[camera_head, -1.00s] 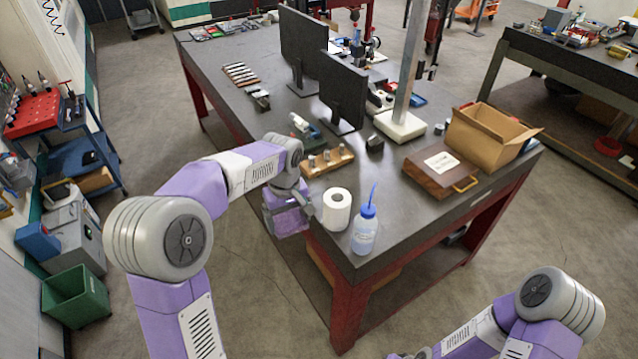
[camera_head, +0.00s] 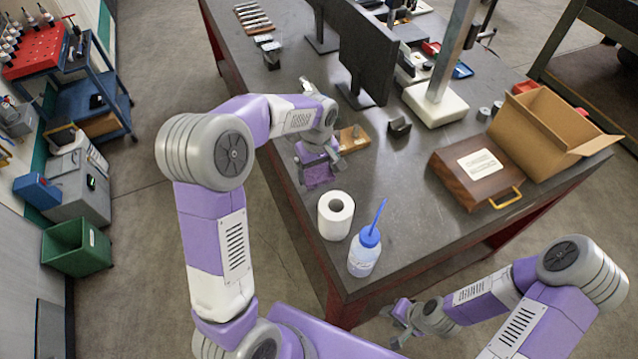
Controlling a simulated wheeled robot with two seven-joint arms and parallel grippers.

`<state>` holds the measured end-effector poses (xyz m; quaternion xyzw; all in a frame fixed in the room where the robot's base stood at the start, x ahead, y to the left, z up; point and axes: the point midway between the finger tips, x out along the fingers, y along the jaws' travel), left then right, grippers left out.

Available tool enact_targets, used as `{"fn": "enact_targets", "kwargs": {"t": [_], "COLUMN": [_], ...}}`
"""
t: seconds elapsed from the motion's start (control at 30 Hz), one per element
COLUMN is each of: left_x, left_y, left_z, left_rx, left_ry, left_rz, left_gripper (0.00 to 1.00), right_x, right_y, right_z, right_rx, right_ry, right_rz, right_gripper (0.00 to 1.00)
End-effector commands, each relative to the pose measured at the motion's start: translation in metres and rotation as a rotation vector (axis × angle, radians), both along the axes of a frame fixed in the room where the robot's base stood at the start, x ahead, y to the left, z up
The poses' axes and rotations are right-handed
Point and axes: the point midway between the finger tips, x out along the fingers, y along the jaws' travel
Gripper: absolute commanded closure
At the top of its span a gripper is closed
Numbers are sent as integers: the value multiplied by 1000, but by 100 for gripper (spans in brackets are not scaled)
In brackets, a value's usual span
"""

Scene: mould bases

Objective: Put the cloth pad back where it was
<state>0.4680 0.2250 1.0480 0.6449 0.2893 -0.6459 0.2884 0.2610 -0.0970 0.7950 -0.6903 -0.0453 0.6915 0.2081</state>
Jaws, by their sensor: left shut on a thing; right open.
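The gripper is over the left edge area of the dark workbench (camera_head: 400,225), behind the paper roll and beside the wooden block. Whether the pad touches the bench top is unclear from this angle, and the arm partly hides it. My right gripper (camera_head: 398,325) is open and empty, low in front of the bench's front edge.
A white paper roll (camera_head: 336,215) and a wash bottle with a blue cap (camera_head: 364,252) stand near the front left corner. A wooden block (camera_head: 352,139) lies near the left gripper. A wooden case (camera_head: 474,170), open cardboard box (camera_head: 545,125) and monitor (camera_head: 366,60) stand farther right and back. The front middle is clear.

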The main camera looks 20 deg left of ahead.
Motion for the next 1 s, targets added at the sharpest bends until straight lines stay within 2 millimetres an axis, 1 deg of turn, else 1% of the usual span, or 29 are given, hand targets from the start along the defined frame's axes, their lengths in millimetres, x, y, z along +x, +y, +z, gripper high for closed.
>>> {"fn": "enact_targets", "kwargs": {"t": [0.03,0.1,0.27,0.5,0.77,0.9,0.93,0.97,1.0], "left_x": [0,0,0,0,0,0,0,0,0], "left_y": [0,0,0,0,0,0,0,0,0], "left_z": [-10,-19,-30,-61,-62,-67,-66,-66,-65], "left_rx": [0,-1,-1,0,-1,-1,-1,-1,-1], "left_ry": [3,1,-1,1,-2,-2,-2,-2,-2], "left_rz": [0,0,1,0,0,0,0,0,0], "left_gripper": [39,39,39,39,39,39,6,2,0], "right_x": [0,1,0,0,0,0,0,0,0], "right_y": [0,0,0,0,0,0,0,0,0], "right_z": [-1,-2,-3,-5,-5,-10,-9,-8,-8], "right_rx": [0,0,0,0,0,0,0,0,0], "right_ry": [-1,-1,-1,-1,-1,-1,-1,-1,-1], "right_rz": [0,0,0,0,0,0,0,0,0], "right_gripper": [57,57,57,57,57,57,57,57,57]}}
